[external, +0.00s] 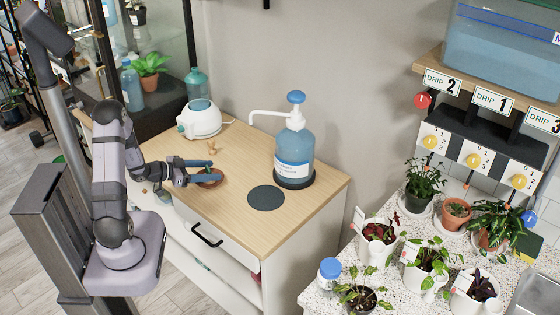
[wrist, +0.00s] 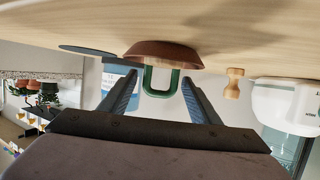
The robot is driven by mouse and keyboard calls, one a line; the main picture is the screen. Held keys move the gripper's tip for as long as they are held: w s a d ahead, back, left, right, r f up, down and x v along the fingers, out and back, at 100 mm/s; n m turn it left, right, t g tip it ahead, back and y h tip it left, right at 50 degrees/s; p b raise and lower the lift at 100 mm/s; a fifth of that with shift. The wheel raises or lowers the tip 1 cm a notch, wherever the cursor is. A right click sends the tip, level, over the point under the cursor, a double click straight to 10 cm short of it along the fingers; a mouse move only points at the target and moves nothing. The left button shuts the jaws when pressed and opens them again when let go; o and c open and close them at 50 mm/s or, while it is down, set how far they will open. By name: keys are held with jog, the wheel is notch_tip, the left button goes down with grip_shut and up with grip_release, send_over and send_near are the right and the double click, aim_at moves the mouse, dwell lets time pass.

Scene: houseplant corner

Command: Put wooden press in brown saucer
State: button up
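The wooden press (external: 211,147) is a small light-wood knob shape standing on the wooden cabinet top, behind the saucer. In the wrist view, which is upside down, the press (wrist: 233,84) is right of the fingers and apart from them. The brown saucer (external: 209,179) is on the cabinet top at my fingertips; it also shows in the wrist view (wrist: 160,52). A green U-shaped loop (wrist: 161,92) shows at the saucer, between my fingers. My gripper (external: 212,172) is open, its blue-grey fingers (wrist: 160,78) apart with a gap beside the loop.
A white rounded appliance (external: 199,120) stands behind the press. A dark round mat (external: 266,198) lies right of the saucer. A blue pump bottle (external: 294,150) stands at the back right, its spout reaching left. The cabinet top's front right is clear.

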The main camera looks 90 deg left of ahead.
jog(key=shift+r, duration=0.15)
jog(key=shift+s+r, duration=0.1)
jog(key=shift+s, duration=0.05)
jog(key=v, duration=0.7)
jog(key=shift+s+d, duration=0.1)
jog(key=shift+d, duration=0.1)
